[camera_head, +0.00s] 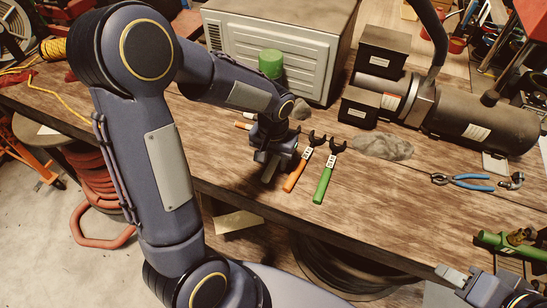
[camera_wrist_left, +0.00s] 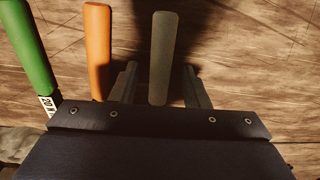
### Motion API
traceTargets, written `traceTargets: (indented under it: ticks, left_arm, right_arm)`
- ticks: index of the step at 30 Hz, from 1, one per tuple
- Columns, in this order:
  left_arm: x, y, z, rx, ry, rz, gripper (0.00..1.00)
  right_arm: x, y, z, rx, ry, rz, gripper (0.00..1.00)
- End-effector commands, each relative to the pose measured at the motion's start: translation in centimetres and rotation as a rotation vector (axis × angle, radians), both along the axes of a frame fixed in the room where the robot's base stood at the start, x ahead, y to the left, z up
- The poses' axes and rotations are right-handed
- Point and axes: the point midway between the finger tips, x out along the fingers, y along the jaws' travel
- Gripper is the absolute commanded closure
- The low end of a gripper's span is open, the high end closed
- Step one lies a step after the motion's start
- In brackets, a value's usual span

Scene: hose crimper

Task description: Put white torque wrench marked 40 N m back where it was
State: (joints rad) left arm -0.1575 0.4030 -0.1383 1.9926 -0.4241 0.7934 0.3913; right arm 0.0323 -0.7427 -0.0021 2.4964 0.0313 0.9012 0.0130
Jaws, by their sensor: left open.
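The pale torque wrench (camera_wrist_left: 163,60) lies in line with the other wrenches, its handle between the two fingers of my left gripper (camera_wrist_left: 162,88) in the left wrist view. The fingers stand apart, with a gap on each side of the handle. Its head and marking are hidden under the gripper. In the head view my left gripper (camera_head: 271,163) is low over the bench, left of an orange-handled wrench (camera_head: 296,174) and a green-handled wrench (camera_head: 323,183). Both have dark open-ended heads. My right gripper (camera_head: 470,284) is at the bottom right, partly cut off.
A grey vented box (camera_head: 290,40) and a green cylinder (camera_head: 271,64) stand behind the gripper. A dark motor unit (camera_head: 440,110), a grey cloth (camera_head: 382,146) and blue-handled pliers (camera_head: 465,181) are to the right. The bench front (camera_head: 400,225) is clear.

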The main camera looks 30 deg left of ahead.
Motion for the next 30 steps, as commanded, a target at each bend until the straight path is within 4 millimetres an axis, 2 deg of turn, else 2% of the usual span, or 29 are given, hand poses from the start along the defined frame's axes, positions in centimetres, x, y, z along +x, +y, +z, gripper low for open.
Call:
traceTargets:
  ticks: [5, 7, 18, 25, 28, 30]
  left_arm:
    - [0.0, 0.0, 0.6, 0.000, -0.002, 0.000, 0.58]
    - [0.1, 0.0, 1.4, -0.001, -0.005, 0.000, 0.58]
    - [0.0, 0.0, 9.1, -0.001, -0.006, 0.000, 0.58]
    - [-0.1, 0.0, 11.9, -0.001, -0.002, 0.001, 0.58]
    - [-0.9, 0.2, 12.6, -0.020, -0.015, 0.005, 0.58]
    - [-2.4, 0.6, 13.2, -0.059, -0.040, 0.012, 0.58]
  right_arm:
    - [0.0, 0.0, 0.3, 0.000, 0.000, 0.000, 0.64]
    - [0.0, 0.0, 0.2, 0.000, 0.000, 0.000, 0.64]
    - [0.0, 0.0, -0.2, 0.000, 0.000, 0.000, 0.64]
    - [0.0, 0.0, -0.3, 0.000, 0.000, 0.000, 0.64]
    - [0.0, 0.0, -0.3, 0.000, 0.000, 0.000, 0.64]
    - [0.0, 0.0, -0.3, 0.000, 0.000, 0.000, 0.64]
